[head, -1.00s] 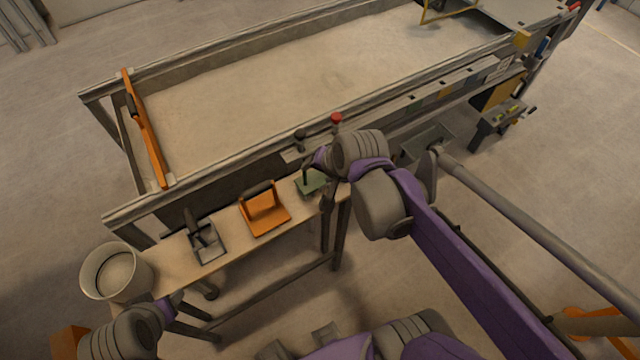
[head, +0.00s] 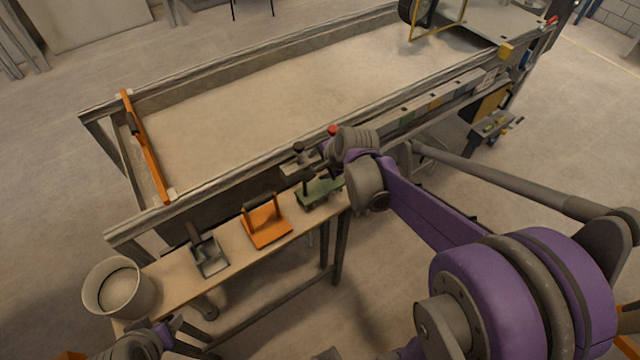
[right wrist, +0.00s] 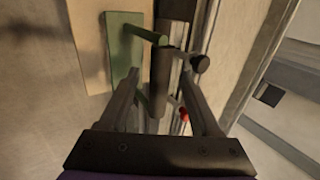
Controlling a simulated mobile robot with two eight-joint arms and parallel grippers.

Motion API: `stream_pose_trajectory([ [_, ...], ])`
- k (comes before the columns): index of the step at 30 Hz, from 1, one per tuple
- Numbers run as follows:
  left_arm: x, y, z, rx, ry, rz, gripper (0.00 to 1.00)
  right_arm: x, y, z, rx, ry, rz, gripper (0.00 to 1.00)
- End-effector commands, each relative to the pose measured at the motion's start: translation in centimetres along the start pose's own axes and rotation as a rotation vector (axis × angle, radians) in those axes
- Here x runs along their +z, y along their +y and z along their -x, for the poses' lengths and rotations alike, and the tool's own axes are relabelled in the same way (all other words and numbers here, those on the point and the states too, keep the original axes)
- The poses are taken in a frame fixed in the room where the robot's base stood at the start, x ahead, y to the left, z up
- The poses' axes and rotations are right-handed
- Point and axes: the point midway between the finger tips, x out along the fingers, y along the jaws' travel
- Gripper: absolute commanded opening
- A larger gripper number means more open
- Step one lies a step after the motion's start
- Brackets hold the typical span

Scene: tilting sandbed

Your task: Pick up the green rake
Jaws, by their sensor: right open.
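The green rake (head: 319,193) lies at the right end of the wooden bench, with an upright handle. In the right wrist view its green plate (right wrist: 124,48) and bar-like handle show ahead of the fingers. My right gripper (head: 318,166) is just above and beside the rake, partly hidden by its own wrist in the head view. In the right wrist view its two fingers (right wrist: 163,92) are apart, with nothing clearly held between them. My left gripper (head: 165,332) is at the lower left near the bucket; its jaw opening is too small to tell.
The sandbed's near rail (head: 220,179) runs close behind. A red knob (head: 332,130) sits near my right wrist.

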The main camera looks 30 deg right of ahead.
Motion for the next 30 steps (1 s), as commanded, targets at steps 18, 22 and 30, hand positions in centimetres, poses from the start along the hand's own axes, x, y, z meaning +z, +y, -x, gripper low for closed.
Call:
stream_pose_trajectory([
  [18, 0.2, 0.0, -0.1, 0.0, -0.001, 0.0, 0.59, -0.2, 0.1, -3.7, 0.0, 0.0, 0.001, 0.54],
  [22, 0.2, 0.0, -0.1, 0.0, -0.001, 0.0, 0.59, -0.3, 0.1, -3.7, 0.0, 0.0, 0.001, 0.3],
  [30, 0.2, 0.0, -0.1, 0.0, -0.001, 0.0, 0.59, -0.3, 0.1, -3.7, 0.0, 0.0, 0.001, 0.0],
])
